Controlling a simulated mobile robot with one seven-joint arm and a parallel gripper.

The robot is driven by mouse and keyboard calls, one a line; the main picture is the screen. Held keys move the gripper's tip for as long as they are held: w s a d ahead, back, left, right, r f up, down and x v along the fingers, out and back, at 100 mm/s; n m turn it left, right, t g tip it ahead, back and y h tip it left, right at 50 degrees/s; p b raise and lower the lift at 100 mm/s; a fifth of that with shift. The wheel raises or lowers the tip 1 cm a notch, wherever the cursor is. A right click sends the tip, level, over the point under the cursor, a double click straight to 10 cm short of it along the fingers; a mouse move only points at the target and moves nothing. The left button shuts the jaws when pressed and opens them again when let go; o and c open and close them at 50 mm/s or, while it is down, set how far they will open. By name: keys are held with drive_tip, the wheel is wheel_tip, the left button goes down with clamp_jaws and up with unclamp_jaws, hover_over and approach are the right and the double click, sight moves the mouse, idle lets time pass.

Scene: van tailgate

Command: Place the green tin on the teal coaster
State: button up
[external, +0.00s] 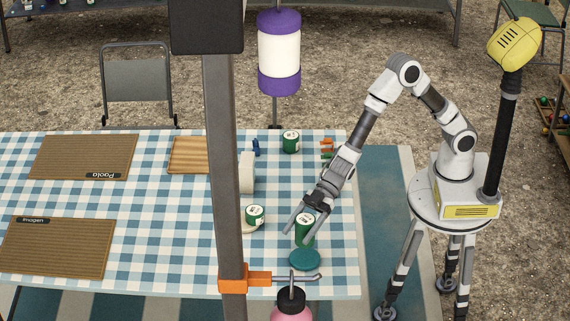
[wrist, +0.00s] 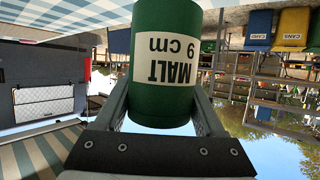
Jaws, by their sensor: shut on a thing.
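My gripper (external: 303,217) is shut on a green tin (external: 305,235) near the table's right end. In the wrist view the same tin (wrist: 163,100) sits between both fingers, its white label reading "MALT 9 cm" upside down. The teal coaster (external: 305,260) lies on the checked cloth just in front of the held tin in the external view. The tin's lower edge shows close to the coaster's back edge; I cannot tell its height above the table. The coaster is not visible in the wrist view.
A similar green tin (external: 254,214) stands left on a pale round piece, another (external: 290,142) farther back. A white object (external: 247,172) and wooden tray (external: 188,155) are left. A grey pole (external: 225,180) with an orange clamp (external: 250,279) rises in front; a pink bottle (external: 292,313) is below.

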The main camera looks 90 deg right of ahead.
sight(301, 243)
drive_tip(key=shift+a+f, duration=0.45)
drive_tip(key=shift+a, duration=0.25)
drive_tip(key=shift+f+b, duration=0.9)
drive_tip(key=shift+f, duration=1)
drive_tip(key=shift+f, duration=0.15)
drive_tip(key=o, duration=1.5)
